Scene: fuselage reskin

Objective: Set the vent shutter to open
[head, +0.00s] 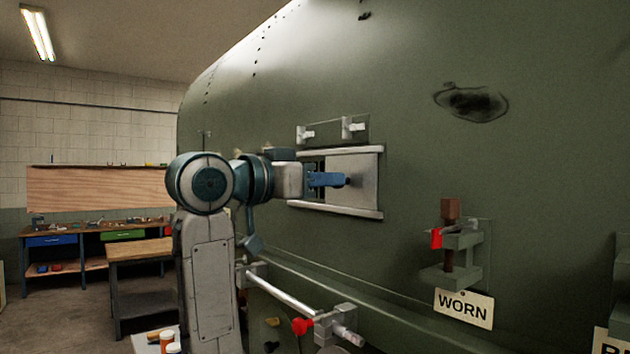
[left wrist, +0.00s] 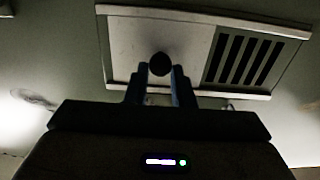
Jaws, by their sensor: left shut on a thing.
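The vent shutter (head: 362,165) is a pale metal plate sliding between two rails on the green fuselage. It covers the right part of the vent in the head view. Dark vent slats are bare at the left end, partly hidden by my gripper; the slats (left wrist: 245,58) show clearly at the right in the left wrist view. A dark round knob (left wrist: 160,64) stands on the shutter plate. My left gripper (head: 345,180) has its blue fingers shut on the knob, one finger on each side. My right gripper is not in view.
A small bracket plate (head: 333,130) sits above the vent. A clamp holding a brown piece (head: 450,230) stands to the right, over a WORN tag (head: 463,308). A workbench (head: 95,235) stands at the far left.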

